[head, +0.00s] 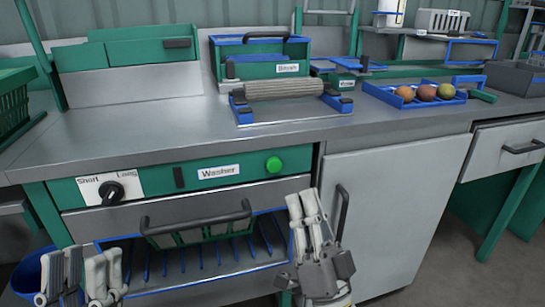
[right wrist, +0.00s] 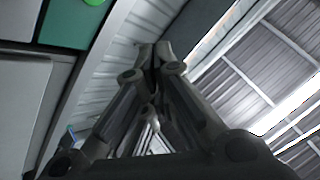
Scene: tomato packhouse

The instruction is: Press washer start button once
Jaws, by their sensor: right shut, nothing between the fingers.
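The round green start button (head: 273,165) is on the green washer panel (head: 145,183), right of the "Washer" label (head: 219,172). My right gripper (head: 306,192) is shut and empty. It points up, below and to the right of the button in the head view, and does not touch it. In the right wrist view its fingers (right wrist: 153,50) meet at the tips, and part of the green button (right wrist: 95,2) shows at the top edge. My left gripper (head: 82,262) is at the lower left, with its fingers apart and nothing seen between them.
A black Short/Long knob (head: 110,192) is left on the panel. A bar handle (head: 196,219) crosses the washer front above a blue rack (head: 200,262). A grey cabinet door (head: 395,205) stands to the right. The counter (head: 140,130) holds a roller unit and a blue tray (head: 412,103) of fruit.

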